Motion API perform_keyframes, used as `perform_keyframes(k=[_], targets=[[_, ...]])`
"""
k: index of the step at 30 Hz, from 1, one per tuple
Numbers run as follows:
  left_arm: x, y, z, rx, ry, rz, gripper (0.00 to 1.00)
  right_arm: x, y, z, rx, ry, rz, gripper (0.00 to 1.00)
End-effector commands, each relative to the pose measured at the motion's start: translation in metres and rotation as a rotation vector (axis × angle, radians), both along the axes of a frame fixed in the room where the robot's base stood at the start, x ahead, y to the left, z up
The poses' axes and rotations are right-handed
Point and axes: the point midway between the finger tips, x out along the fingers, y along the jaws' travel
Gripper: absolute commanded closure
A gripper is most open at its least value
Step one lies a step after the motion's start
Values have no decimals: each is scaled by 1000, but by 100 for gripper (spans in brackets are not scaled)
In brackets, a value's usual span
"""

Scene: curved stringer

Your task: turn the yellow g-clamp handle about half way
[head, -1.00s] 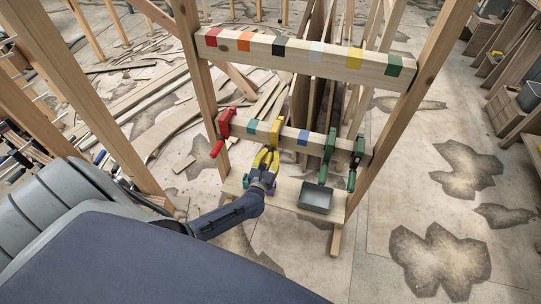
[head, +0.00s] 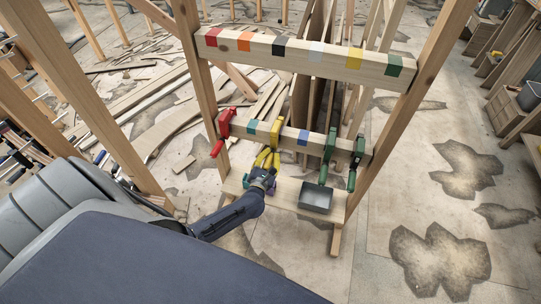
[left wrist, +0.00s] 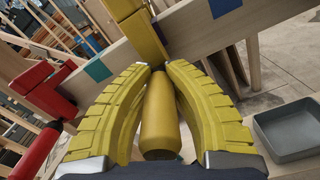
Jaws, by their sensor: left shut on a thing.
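The yellow g-clamp (head: 277,128) is on the lower wooden rail, and its yellow frame shows at the top of the left wrist view (left wrist: 138,28). Its yellow handle (left wrist: 160,118) points toward my wrist, between the two curved yellow fingers. My left gripper (head: 267,156) reaches the clamp from the front. In the left wrist view the gripper (left wrist: 158,68) is shut on the handle, one finger on each side. In the head view the handle is mostly hidden by the fingers. My right gripper is not in view.
A red clamp (head: 222,130) is on the rail's left, and two green clamps (head: 328,155) (head: 356,160) are on its right. A grey tray (head: 315,198) sits on the shelf board below. Wooden posts flank the rail. An upper beam (head: 305,58) carries coloured squares.

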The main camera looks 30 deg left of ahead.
Motion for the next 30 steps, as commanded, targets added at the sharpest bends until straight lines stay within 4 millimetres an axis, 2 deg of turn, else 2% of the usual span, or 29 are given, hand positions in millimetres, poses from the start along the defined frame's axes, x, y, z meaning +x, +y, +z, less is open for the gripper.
perform_keyframes(k=[30], targets=[[0,0,0,897,238,1,100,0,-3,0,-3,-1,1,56]])
